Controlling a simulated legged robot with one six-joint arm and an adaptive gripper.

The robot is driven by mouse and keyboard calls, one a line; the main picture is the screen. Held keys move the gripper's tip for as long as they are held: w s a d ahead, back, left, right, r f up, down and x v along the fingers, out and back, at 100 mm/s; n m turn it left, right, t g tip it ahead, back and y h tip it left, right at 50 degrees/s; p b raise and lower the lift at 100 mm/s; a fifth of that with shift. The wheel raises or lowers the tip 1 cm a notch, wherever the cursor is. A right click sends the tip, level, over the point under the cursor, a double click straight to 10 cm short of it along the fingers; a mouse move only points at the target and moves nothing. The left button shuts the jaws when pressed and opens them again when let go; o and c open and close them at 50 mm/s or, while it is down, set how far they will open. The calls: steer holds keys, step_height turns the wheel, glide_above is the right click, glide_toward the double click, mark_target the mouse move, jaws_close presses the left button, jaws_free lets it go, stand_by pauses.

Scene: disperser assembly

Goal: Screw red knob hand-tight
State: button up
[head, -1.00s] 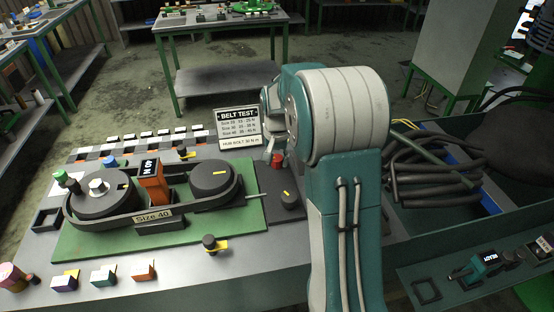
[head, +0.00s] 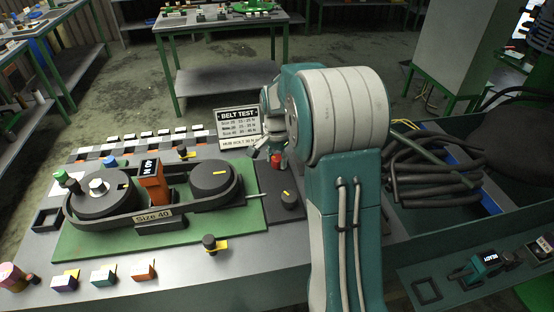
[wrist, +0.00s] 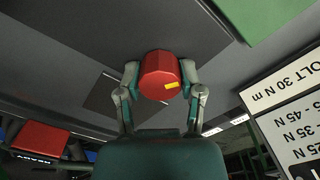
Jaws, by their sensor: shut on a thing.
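The red knob (wrist: 160,70) sits between the two fingers of my gripper (wrist: 161,78) in the wrist view. The fingers are shut on its sides, and a small yellow mark shows on its face near the lower right. In the head view the red knob (head: 276,160) is a small red patch at the back of the dark plate (head: 278,205), right of the green belt board. My gripper (head: 274,153) is at it there, mostly hidden behind the wrist and arm. The knob's thread and seat cannot be seen.
The belt test sign (head: 238,128) stands close to the left of my wrist. The green board (head: 100,240) carries two dark pulleys, a belt and an orange block (head: 153,187). Black hoses (head: 435,170) lie at right.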

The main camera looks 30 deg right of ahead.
mark_target(276, 157)
steer(key=shift+f, duration=0.15)
steer(key=o, duration=1.1)
steer(key=shift+a, duration=0.1)
steer(key=shift+o, duration=0.2)
steer(key=shift+r, duration=0.2)
step_height(276, 157, up, 12)
steer(key=shift+w+f, duration=0.15)
